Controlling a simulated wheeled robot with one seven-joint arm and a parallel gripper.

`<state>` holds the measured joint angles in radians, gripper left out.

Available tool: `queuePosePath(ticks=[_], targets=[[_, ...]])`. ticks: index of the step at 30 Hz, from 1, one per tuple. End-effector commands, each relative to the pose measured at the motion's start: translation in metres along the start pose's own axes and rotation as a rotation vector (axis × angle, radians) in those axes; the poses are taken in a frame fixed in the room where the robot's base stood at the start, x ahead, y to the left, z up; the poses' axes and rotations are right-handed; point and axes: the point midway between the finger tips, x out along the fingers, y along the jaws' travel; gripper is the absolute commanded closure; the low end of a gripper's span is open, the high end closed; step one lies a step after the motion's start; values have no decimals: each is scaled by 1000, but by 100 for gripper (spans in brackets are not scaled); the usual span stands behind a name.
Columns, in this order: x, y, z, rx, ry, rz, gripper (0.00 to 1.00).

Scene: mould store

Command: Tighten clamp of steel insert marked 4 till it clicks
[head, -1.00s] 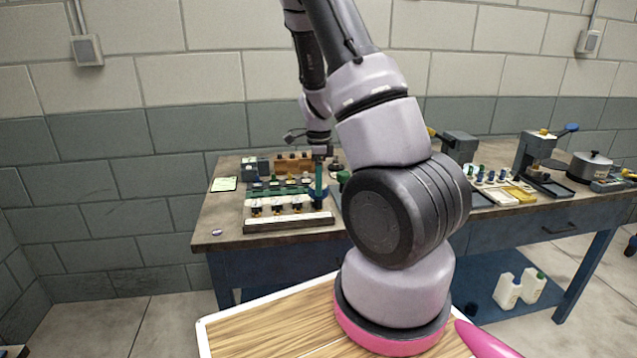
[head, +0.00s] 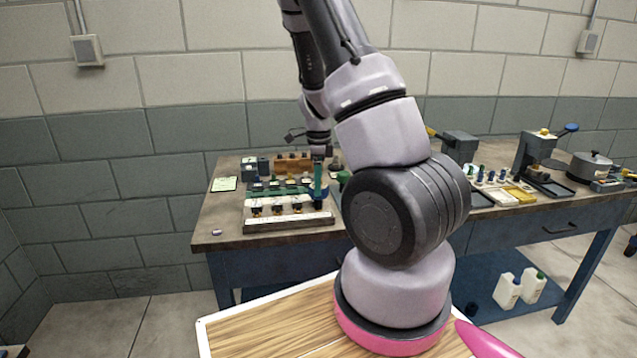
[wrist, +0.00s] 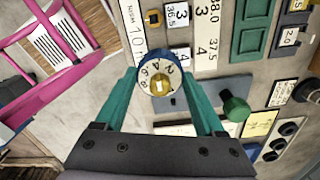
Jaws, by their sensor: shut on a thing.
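My gripper (wrist: 160,76) reaches down over the left bench, its two teal fingers on either side of a blue-rimmed round dial (wrist: 148,78). The dial has a white numbered face and a brass centre. The fingers are shut on its rim. In the head view my gripper (head: 318,183) stands at the right end of the front rack (head: 290,224). A label marked 4 (wrist: 201,51) lies just beyond the dial in the wrist view, near a label marked 3 (wrist: 181,12). Which insert the dial sits on is hidden, and the head view is too small to read markings.
A green knob (wrist: 236,108) stands right of my fingers, and a small brass-topped piece (wrist: 152,17) lies beyond the dial. Green blocks (wrist: 252,30) are at the upper right. A pink frame (wrist: 45,40) shows at left. The bench's left front corner is mostly clear.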

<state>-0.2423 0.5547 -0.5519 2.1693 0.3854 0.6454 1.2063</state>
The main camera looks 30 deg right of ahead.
Motion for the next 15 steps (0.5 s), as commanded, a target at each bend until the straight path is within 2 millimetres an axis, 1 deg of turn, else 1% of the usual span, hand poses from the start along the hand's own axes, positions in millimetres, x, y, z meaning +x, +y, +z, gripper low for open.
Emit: queuePosePath(ticks=[15], targets=[[-25, 0, 0, 0, -1, -1, 96]])
